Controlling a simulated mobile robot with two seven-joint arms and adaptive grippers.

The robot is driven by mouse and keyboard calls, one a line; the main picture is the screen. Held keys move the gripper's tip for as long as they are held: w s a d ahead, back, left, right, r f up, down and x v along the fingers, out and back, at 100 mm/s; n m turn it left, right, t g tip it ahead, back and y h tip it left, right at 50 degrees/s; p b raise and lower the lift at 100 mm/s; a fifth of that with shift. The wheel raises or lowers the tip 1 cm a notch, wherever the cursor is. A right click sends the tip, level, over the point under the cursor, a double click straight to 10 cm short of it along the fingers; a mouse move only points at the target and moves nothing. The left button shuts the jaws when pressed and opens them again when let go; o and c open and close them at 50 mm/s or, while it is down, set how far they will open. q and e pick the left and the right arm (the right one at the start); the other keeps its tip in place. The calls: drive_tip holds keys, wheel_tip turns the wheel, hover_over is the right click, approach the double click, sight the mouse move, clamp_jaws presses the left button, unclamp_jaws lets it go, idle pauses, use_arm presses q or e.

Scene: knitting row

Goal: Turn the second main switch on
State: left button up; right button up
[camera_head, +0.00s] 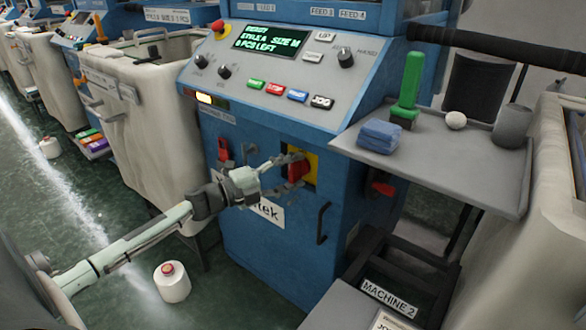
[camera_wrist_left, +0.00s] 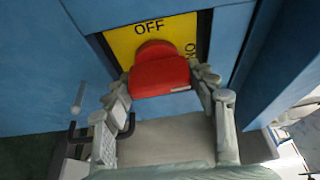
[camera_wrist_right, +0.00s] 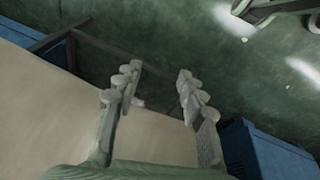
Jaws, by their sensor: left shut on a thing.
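The red main switch (camera_head: 296,171) sits on a yellow plate (camera_head: 312,163) on the front of the blue machine. In the left wrist view, the plate (camera_wrist_left: 122,48) reads OFF at the top and ON at its right side. My left gripper (camera_head: 285,168) is at the switch, its fingers on both sides of the red knob (camera_wrist_left: 160,76), shut on it. Which mark the knob points at I cannot tell for sure. My right gripper (camera_wrist_right: 155,80) shows only in its wrist view, fingers apart and empty.
A panel (camera_head: 291,64) with a lit screen and buttons is above the switch. A grey shelf (camera_head: 450,165) with a blue cloth (camera_head: 379,135) and green tool (camera_head: 408,85) juts out right. A black handle (camera_head: 322,224) is below. A white cone (camera_head: 172,283) stands on the floor.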

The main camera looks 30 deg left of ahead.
idle(0.6)
use_arm(q)
drive_tip(key=o, duration=0.9)
drive_tip(key=v, duration=1.2)
drive_tip(key=shift+r, duration=0.1)
